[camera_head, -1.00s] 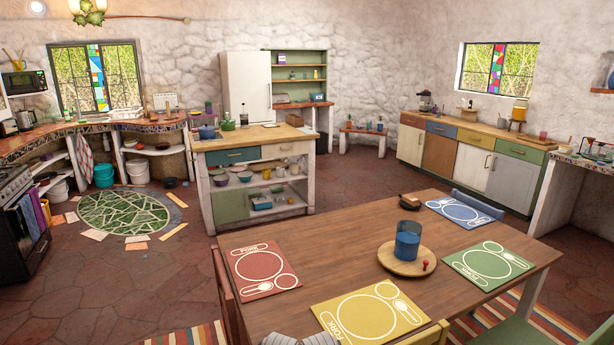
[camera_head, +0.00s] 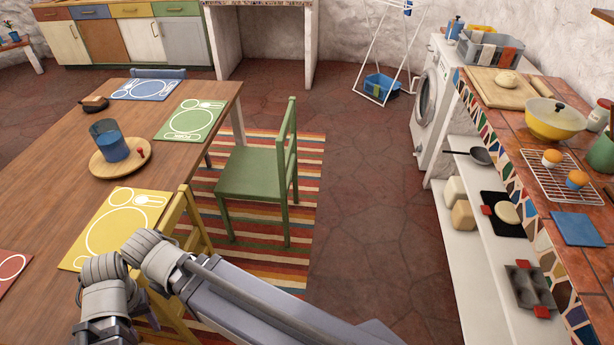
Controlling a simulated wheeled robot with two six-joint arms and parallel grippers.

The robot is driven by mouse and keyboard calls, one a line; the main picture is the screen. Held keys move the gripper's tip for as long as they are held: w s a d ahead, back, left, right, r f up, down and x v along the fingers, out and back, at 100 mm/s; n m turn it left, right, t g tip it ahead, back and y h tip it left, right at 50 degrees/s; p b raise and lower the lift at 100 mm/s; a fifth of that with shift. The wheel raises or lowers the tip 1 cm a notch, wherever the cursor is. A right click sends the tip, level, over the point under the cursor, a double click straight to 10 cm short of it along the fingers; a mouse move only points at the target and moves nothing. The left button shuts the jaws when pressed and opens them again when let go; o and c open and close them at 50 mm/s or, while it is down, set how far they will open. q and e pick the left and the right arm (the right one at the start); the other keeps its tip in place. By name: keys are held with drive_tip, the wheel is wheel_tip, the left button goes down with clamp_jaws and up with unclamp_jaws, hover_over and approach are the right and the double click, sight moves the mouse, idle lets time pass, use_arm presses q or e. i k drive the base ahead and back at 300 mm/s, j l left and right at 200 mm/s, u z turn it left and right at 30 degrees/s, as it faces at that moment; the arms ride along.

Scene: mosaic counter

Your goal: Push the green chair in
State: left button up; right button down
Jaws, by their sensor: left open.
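The green chair (camera_head: 252,175) stands upright on the striped rug at the right side of the wooden table (camera_head: 60,170). Its back is on the right, away from the table, and its seat faces the table edge with a gap between them. The green placemat (camera_head: 190,120) lies on the table in front of it. My left gripper (camera_head: 104,322) is low at the bottom left, near the yellow chair and well apart from the green chair. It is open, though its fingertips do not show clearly. My right gripper is not in view.
A yellow chair (camera_head: 190,225) stands at the table's near edge, partly hidden by my arm. The striped rug (camera_head: 308,180) lies under the green chair. Bare floor (camera_head: 365,210) is clear between it and the tiled counter (camera_head: 555,150). A drying rack (camera_head: 390,50) stands at the back.

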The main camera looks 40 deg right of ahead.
sight(257, 174)
drive_tip(key=z, duration=1.15)
drive_tip(key=i+l, duration=0.2)
drive_tip(key=l, duration=0.15)
drive_tip(key=i+l, duration=0.45)
drive_tip(key=l, duration=0.3)
drive_tip(key=i+l+u, duration=0.1)
drive_tip(key=i+l, duration=0.35)
drive_tip(key=l, duration=0.25)
drive_tip(key=i+l, duration=0.25)
drive_tip(key=l, duration=0.15)
